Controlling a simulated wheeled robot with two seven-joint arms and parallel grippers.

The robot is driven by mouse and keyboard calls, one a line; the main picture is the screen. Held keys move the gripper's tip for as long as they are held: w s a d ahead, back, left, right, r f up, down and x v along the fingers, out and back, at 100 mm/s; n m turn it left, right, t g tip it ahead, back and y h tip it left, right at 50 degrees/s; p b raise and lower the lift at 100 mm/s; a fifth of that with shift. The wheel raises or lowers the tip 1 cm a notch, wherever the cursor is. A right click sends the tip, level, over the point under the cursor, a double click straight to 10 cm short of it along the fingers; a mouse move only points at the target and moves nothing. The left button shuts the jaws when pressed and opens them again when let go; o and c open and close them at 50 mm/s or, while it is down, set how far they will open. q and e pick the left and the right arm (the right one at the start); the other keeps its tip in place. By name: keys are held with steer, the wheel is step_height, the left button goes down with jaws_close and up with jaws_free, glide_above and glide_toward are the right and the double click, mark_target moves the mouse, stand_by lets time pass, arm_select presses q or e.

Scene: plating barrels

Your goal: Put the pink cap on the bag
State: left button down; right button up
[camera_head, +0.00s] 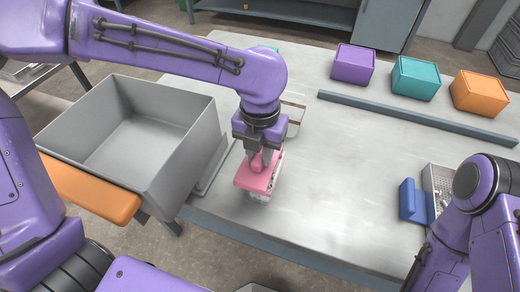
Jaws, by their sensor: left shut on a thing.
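My left gripper (257,155) points down over the near part of the table and is shut on the pink cap (243,181). The cap is a flat pink block with a raised grip between the fingers. Directly under it a pale grey, partly perforated body (264,197) shows, which looks like the bag. Most of it is hidden by the cap, and I cannot tell whether the cap is seated on it or just above it. My right arm is at the lower right; its gripper does not show.
A large grey bin (185,150) stands left of the cap, near an orange bar (90,190). Purple (353,64), teal (416,78) and orange (478,93) blocks stand behind a grey rail (415,117). A blue block (407,200) and perforated box (437,183) are at right. The table's middle (345,170) is clear.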

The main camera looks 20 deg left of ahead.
stand_by(0.4)
arm_select(q)
steer(key=c, duration=0.8)
jaws_free()
step_height(320, 180, up, 10)
steer(key=shift+f+p, duration=0.2)
steer(key=shift+p, duration=0.55)
steer(key=shift+r, duration=0.45)
